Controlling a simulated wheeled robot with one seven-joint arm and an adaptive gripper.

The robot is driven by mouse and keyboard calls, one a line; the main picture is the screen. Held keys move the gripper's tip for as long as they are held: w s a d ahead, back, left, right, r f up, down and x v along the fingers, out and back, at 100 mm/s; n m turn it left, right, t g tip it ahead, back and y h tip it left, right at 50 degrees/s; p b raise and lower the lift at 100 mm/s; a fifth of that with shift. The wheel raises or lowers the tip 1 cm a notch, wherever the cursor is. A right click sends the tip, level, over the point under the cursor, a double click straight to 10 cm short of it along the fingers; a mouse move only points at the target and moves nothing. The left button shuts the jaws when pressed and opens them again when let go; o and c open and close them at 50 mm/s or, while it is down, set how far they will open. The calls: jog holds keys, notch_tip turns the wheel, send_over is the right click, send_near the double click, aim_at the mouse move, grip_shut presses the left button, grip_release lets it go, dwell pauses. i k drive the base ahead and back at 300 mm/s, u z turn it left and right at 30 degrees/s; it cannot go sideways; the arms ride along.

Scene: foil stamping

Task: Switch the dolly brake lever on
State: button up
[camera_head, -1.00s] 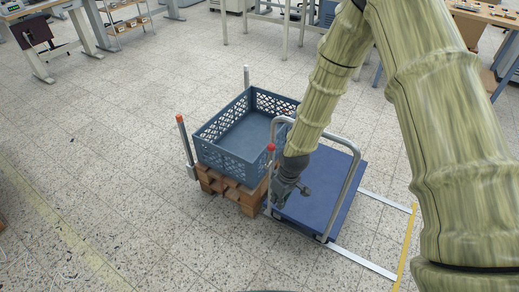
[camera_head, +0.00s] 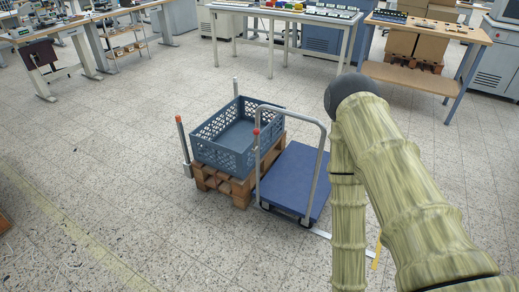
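I cannot tell whether this is the brake lever or a corner post, and no clear lever position shows. My arm (camera_head: 385,170) bends down at the right, apart from the dolly. My gripper is out of view.
A blue crate (camera_head: 222,158) sits on a wooden pallet (camera_head: 240,191) against the dolly's left side. A red-topped post (camera_head: 184,140) stands left of it. Worktables (camera_head: 425,28) line the back. The floor at left and in front is open.

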aim_at(256, 131)
jog(key=z, duration=0.1)
jog(key=k, duration=0.45)
jog(key=u, duration=0.9)
jog(key=i, duration=1.25)
jog(key=z, duration=0.9)
jog(key=i, duration=0.35)
jog(key=z, duration=0.45)
